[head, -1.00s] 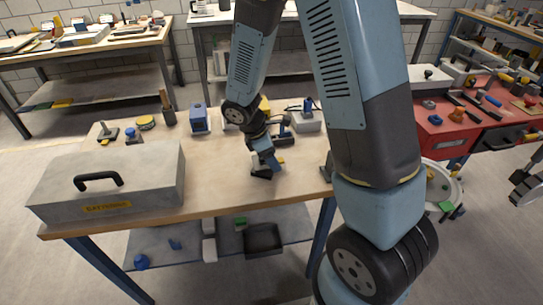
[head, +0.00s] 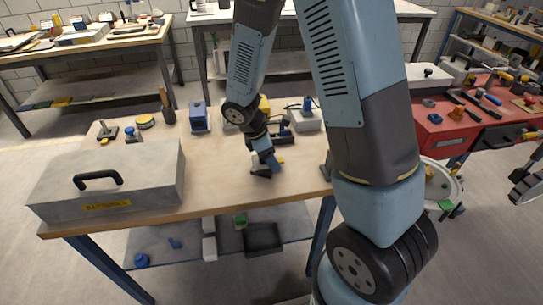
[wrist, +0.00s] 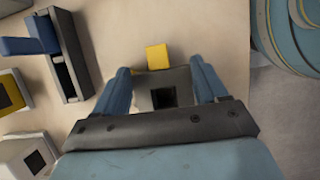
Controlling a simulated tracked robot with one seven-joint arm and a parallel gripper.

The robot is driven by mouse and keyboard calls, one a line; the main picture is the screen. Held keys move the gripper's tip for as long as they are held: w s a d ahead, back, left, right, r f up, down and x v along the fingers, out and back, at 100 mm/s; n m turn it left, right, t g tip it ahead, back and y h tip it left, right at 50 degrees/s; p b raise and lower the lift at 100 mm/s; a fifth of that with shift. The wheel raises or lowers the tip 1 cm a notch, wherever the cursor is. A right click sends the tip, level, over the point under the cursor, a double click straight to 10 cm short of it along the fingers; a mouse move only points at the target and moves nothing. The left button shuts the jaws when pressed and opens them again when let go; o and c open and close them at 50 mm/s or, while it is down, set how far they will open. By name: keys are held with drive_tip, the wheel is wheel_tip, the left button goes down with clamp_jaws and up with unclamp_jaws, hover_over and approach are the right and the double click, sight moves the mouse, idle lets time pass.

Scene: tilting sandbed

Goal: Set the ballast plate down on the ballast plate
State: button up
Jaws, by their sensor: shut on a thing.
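My gripper (wrist: 163,88) points down at the bench top, its two blue fingers on either side of a grey block-like plate (wrist: 181,82) with a dark square opening. I take this to be the held ballast plate. In the head view my gripper (head: 265,168) is low over the right half of the wooden bench, and the plate is small and dark there. A yellow block (wrist: 157,57) shows just beyond the plate in the wrist view. A second ballast plate cannot be made out for sure. What lies beneath the held plate is hidden, so contact cannot be told.
A grey case (head: 110,180) with a black handle fills the bench's left front. A dark fixture with a blue lever (wrist: 62,55) stands left of my gripper in the wrist view, with yellow (wrist: 12,92) and white (wrist: 22,155) blocks nearby. Bare wood lies between case and gripper.

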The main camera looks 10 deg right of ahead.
drive_tip(key=shift+f, duration=0.15)
drive_tip(key=o, duration=1.1)
drive_tip(key=shift+r, duration=4)
